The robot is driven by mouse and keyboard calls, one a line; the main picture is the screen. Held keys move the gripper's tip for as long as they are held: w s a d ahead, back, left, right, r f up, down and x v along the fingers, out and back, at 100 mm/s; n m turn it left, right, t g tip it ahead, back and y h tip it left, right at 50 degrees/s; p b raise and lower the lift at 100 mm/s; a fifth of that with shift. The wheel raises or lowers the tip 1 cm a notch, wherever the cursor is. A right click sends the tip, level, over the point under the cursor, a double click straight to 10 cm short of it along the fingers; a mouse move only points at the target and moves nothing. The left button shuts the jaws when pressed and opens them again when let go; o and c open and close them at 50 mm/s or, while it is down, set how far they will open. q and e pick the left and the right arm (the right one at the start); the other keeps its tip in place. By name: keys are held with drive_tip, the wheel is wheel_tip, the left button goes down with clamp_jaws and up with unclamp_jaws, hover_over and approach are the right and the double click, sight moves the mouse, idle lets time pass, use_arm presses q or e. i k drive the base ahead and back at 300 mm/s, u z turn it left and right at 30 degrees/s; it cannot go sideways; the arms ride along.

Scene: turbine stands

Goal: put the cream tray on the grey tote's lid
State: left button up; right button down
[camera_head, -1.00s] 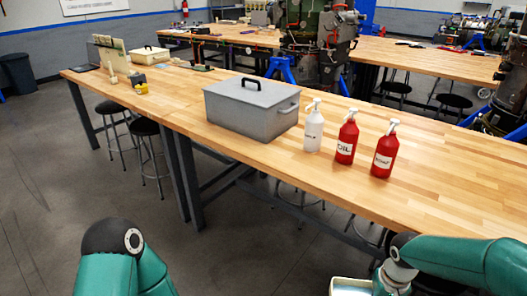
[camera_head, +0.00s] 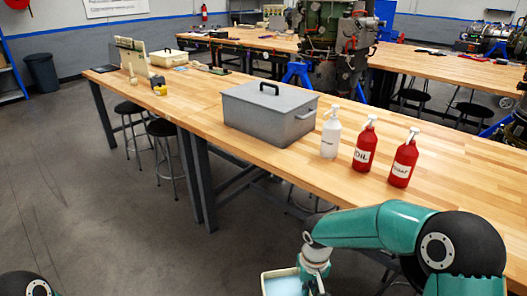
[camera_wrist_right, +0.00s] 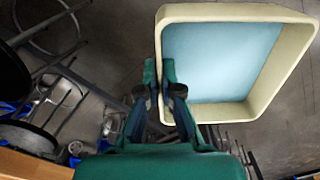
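The cream tray (camera_head: 279,271) is at the bottom of the head view, partly cut off. It has a light blue floor and hangs in front of the near workbench, below its top. In the right wrist view the tray's rim (camera_wrist_right: 236,12) shows clearly. My right gripper (camera_wrist_right: 160,80) is shut on one side wall of the tray; in the head view this gripper (camera_head: 314,278) is partly cut off. The grey tote (camera_head: 262,124) stands on the workbench, its lid (camera_head: 240,94) on, with a black handle on top. My left gripper is out of view.
A white bottle (camera_head: 330,139) and two red bottles (camera_head: 364,148) (camera_head: 403,163) stand on the workbench (camera_head: 460,178) just right of the tote. A cream box (camera_head: 167,58) and small items lie at the far left end. Black stools (camera_head: 163,128) stand beside the bench.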

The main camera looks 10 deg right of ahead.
sight(283, 103)
drive_tip(key=u, duration=0.1)
drive_tip(key=i, duration=1)
drive_tip(key=z, duration=0.1)
